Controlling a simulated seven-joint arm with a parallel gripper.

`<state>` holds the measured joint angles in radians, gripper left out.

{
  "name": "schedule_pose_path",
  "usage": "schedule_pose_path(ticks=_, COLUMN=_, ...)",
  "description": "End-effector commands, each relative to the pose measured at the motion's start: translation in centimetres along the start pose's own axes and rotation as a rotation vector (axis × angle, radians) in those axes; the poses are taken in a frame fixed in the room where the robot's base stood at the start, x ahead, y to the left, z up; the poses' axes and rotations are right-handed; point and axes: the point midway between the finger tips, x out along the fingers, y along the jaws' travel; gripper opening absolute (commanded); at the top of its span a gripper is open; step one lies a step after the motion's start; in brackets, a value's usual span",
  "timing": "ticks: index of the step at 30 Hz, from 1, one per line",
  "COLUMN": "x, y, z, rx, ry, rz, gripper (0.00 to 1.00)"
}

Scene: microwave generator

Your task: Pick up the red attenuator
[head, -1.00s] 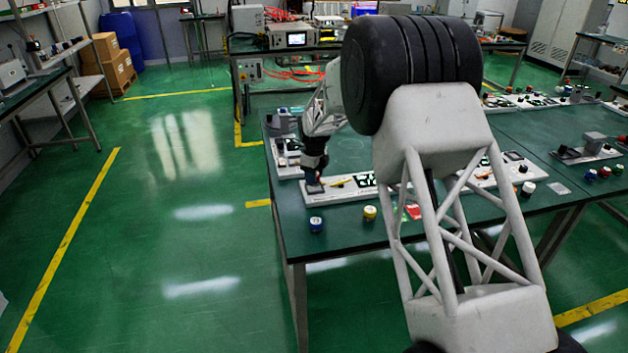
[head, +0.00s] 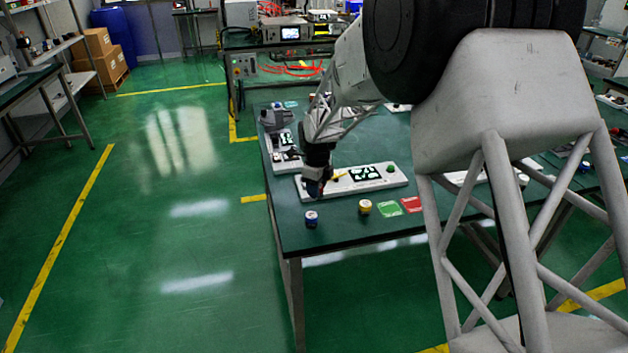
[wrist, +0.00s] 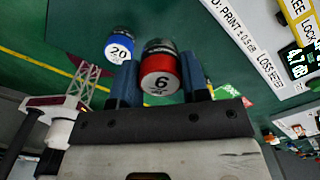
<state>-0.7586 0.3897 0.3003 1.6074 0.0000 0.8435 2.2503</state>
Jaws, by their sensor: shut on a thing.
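The red attenuator (wrist: 159,72) is a short red cylinder with a dark upper rim and a white end marked 6. In the wrist view it sits between the two blue fingers of my gripper (wrist: 160,88), which is shut on it. In the head view my gripper (head: 316,188) points down at the left end of a white board (head: 368,180) on the green table. The attenuator is mostly hidden there by the gripper, and I cannot tell whether it touches the board.
A blue cylinder marked 20 (wrist: 118,48) stands close by; it also shows in the head view (head: 311,218). A yellow cylinder (head: 365,207), a green card (head: 389,209) and a red card (head: 411,204) lie to its right. The table's front edge is near.

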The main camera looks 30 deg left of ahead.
Motion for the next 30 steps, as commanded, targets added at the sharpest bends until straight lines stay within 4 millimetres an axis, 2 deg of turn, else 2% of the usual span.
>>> schedule_pose_path(ticks=3, x=-0.1, y=1.1, z=-0.8, rx=0.0, ry=0.001, rz=0.001, gripper=0.09)
schedule_pose_path(ticks=12, x=-0.3, y=2.5, z=-1.9, rx=0.0, ry=0.0, rz=0.001, gripper=0.09)
schedule_pose_path(ticks=30, x=-0.3, y=2.6, z=-2.0, rx=0.0, ry=0.0, rz=0.0, gripper=0.09)
